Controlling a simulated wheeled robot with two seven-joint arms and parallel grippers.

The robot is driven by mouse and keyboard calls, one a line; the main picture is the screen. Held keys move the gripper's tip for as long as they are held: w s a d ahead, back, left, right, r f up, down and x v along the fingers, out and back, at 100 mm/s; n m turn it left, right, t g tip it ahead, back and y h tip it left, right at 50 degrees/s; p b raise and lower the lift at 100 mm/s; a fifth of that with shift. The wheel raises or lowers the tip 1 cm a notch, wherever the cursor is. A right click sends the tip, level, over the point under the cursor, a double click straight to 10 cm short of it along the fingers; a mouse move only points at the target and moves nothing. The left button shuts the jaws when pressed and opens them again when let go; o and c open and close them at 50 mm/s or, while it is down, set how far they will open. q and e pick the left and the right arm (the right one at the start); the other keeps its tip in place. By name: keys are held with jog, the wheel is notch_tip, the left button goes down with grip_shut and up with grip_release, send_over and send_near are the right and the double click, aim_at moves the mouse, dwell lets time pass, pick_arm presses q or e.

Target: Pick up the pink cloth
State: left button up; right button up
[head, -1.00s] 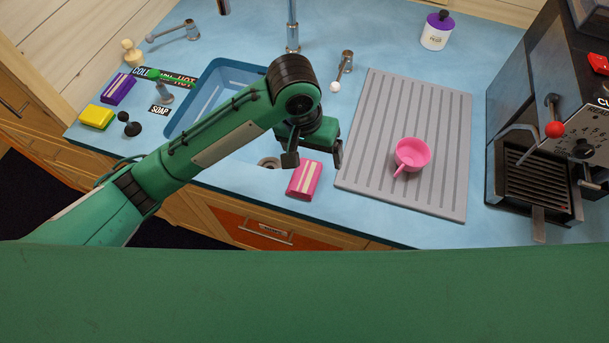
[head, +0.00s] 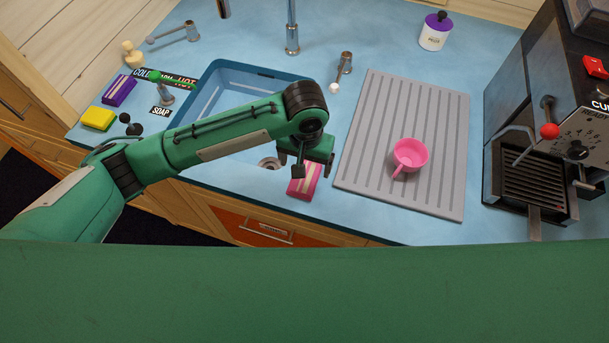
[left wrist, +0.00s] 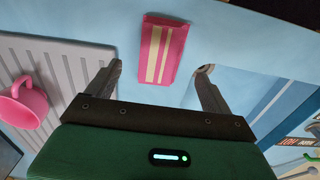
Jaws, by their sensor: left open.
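The pink cloth (head: 309,187) is a folded pink pad with pale stripes, lying flat on the blue counter between the sink and the grey drainboard. In the head view my left gripper (head: 303,163) is above it and hides its upper part. In the left wrist view the whole cloth (left wrist: 161,50) shows beyond the fingertips, between the lines of the two fingers. My left gripper (left wrist: 158,72) is open with nothing between its fingers. My right gripper is in neither view.
A pink cup (head: 410,155) stands on the grey drainboard (head: 365,165). The blue sink (head: 225,85) is to the left, with a drain beside the cloth. Yellow (head: 98,119) and purple (head: 119,90) cloths lie far left. A black coffee machine (head: 500,120) stands at the right.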

pick_arm(q)
jog(key=shift+f, duration=0.35)
notch_tip(320, 180, down, 4)
jog(key=shift+s+a+r+p, duration=0.15)
jog(key=shift+p, duration=0.75)
jog(key=shift+f, duration=0.4)
jog(key=shift+c, duration=0.3)
jog(key=c, duration=1)
